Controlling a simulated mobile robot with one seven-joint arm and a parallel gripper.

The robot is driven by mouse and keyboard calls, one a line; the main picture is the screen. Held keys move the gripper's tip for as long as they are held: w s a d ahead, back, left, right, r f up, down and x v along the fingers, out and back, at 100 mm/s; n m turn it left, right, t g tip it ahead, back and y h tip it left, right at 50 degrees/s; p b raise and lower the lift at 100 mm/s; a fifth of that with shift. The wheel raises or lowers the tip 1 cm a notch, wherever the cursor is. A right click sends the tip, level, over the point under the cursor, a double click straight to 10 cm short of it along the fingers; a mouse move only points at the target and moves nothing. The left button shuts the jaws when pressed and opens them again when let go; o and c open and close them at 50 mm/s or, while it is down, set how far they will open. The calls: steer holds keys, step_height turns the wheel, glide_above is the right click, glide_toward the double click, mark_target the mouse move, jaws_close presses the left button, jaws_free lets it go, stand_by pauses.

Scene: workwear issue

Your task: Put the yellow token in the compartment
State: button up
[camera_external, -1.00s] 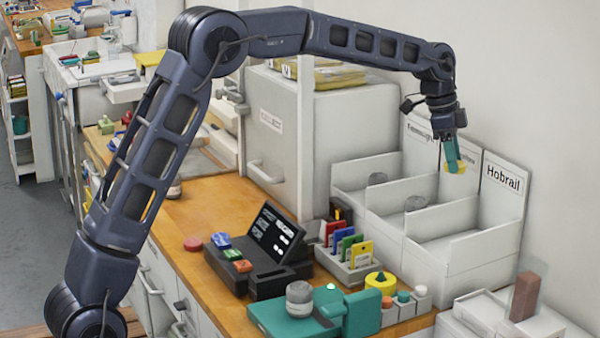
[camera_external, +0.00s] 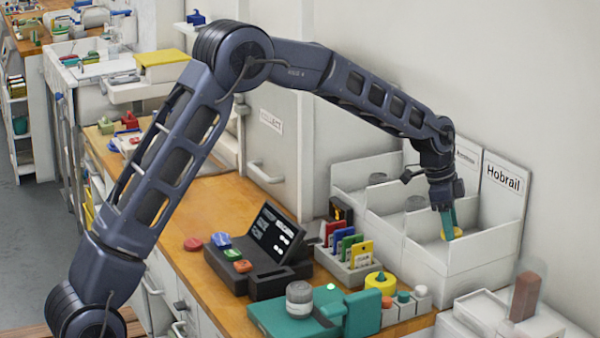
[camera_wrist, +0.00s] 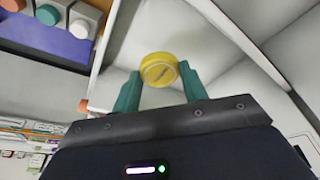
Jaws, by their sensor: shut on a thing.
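The yellow token (camera_external: 450,233) is a round disc held between the teal fingertips of my gripper (camera_external: 447,222). In the wrist view the token (camera_wrist: 159,69) sits between the two fingers (camera_wrist: 160,88). My gripper points down inside the nearest compartment (camera_external: 470,262), the one under the "Hobrail" label (camera_external: 503,178). The token is low in this compartment, below its back panel. I cannot tell whether it touches the floor.
On the wooden counter stand a dark terminal (camera_external: 270,240), a card rack (camera_external: 347,255) and a teal device (camera_external: 300,318).

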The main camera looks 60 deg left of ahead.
steer(key=shift+f, duration=2.15)
steer(key=shift+f, duration=0.1)
steer(key=o, duration=1)
